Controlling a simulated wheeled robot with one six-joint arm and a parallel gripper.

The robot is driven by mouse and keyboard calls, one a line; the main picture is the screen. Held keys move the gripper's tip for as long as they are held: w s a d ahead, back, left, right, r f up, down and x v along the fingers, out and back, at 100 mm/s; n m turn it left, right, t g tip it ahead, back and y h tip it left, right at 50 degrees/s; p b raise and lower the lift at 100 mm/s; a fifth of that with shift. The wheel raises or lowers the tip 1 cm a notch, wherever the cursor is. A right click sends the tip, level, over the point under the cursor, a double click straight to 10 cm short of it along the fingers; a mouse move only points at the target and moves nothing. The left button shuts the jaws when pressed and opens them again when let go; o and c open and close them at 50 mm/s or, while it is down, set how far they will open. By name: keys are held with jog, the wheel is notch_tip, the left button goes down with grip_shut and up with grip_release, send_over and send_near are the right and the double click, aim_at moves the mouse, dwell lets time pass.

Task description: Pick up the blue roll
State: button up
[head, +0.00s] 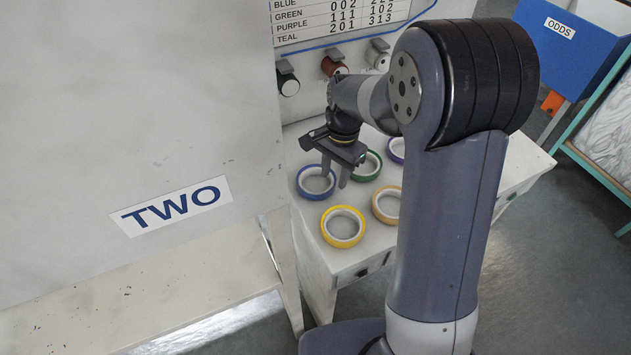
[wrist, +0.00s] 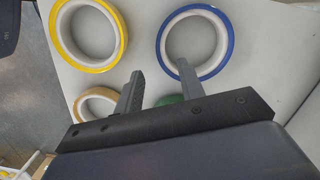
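The blue roll (head: 315,197) lies flat on the white table at the back left of the group of rolls. It also shows at the top of the wrist view (wrist: 232,47). My gripper (head: 335,179) is just above and to the right of it in the head view. It is open and empty. In the wrist view my gripper's fingers (wrist: 160,67) are spread apart. One fingertip overlaps the roll's near rim; the other is beside the roll. I cannot tell whether either touches it.
A yellow roll (head: 343,243), a green roll (head: 365,179), a tan roll (head: 383,217) and a partly hidden purple roll (head: 396,150) lie close by on the table (head: 347,268). A large white panel marked TWO (head: 172,206) stands left. A blue ODDS bin (head: 560,55) is at the back right.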

aim_at(330, 189)
jog(key=f, duration=0.3)
jog(key=a+f, duration=0.1)
jog(key=shift+s+f, duration=0.15)
jog(key=shift+f, duration=0.25)
jog(key=shift+c, duration=0.6)
grip_shut()
